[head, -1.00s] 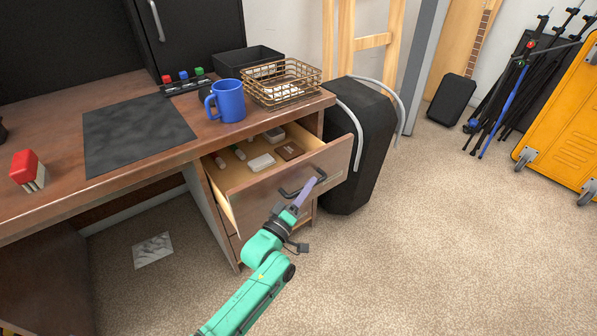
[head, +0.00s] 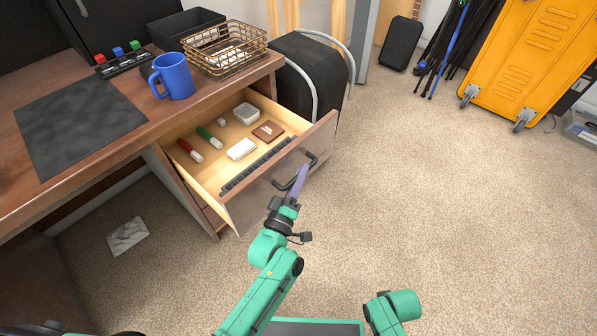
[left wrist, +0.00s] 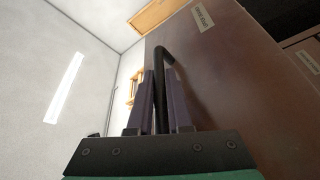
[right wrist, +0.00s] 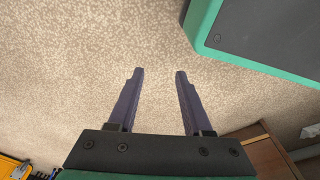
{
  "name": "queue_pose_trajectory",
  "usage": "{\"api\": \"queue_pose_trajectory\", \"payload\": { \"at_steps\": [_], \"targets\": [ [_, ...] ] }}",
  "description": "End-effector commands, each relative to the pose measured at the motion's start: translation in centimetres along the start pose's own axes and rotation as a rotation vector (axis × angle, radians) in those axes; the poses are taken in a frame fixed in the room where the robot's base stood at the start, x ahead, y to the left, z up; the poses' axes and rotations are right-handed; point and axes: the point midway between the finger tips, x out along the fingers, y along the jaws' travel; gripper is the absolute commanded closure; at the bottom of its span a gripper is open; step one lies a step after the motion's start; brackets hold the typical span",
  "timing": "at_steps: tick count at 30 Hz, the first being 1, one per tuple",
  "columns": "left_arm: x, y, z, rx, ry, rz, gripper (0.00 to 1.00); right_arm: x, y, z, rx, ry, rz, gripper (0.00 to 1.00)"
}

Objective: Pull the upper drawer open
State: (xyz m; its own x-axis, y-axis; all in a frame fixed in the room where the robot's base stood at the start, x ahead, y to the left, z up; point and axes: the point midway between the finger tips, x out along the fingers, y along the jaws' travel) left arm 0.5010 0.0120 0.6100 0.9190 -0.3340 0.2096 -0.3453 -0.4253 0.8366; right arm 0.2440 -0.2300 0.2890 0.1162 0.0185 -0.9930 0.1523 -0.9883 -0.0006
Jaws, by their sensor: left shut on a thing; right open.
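The upper drawer (head: 262,188) stands well out from the desk in the head view, its inside showing. It holds a red marker, a green marker, several small boxes and a long dark strip (head: 258,166). My left gripper (head: 301,172) is at the drawer front, shut on the black bar handle (head: 291,184). In the left wrist view the handle (left wrist: 163,70) runs between the two fingers (left wrist: 160,100), beside the brown drawer front (left wrist: 215,90). My right gripper (right wrist: 157,75) is open and empty over the carpet in the right wrist view.
On the desk (head: 130,145) are a blue mug (head: 176,77), a wire basket (head: 225,48) and a dark mat (head: 75,120). A black case (head: 312,75) stands right of the drawers. A yellow case (head: 530,60) is far right. The carpet before the drawer is clear.

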Motion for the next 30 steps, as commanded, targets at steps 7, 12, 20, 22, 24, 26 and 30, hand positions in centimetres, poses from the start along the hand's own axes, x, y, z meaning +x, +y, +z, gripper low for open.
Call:
{"api": "queue_pose_trajectory", "payload": {
  "at_steps": [7,12,20,22,24,26,30],
  "targets": [
    [-0.1,-0.1,0.0,-0.001,-0.001,-0.002,0.53,0.0,0.0,0.0,0.000,0.000,-0.001,0.50],
    [0.0,-0.1,0.0,-0.001,-0.001,-0.001,0.53,0.0,-0.1,-0.1,0.000,0.000,-0.001,0.50],
    [-1.6,-0.1,0.0,0.000,-0.003,-0.004,0.53,-0.2,-0.1,-0.1,-0.001,0.007,-0.001,0.50],
    [-3.0,0.0,0.0,0.000,-0.003,-0.004,0.53,-0.1,0.0,0.1,-0.002,0.006,0.000,0.50],
    [-4.6,-0.1,0.0,0.000,-0.004,-0.004,0.53,0.2,0.1,0.6,-0.003,0.001,0.001,0.50],
    [-6.1,0.0,0.0,-0.001,-0.005,-0.005,0.53,0.4,0.1,1.0,-0.004,-0.004,0.001,0.50],
    [-9.9,-0.1,0.1,0.000,-0.005,-0.005,0.53,0.8,0.1,1.7,-0.006,-0.007,0.002,0.50]
  ]
}}
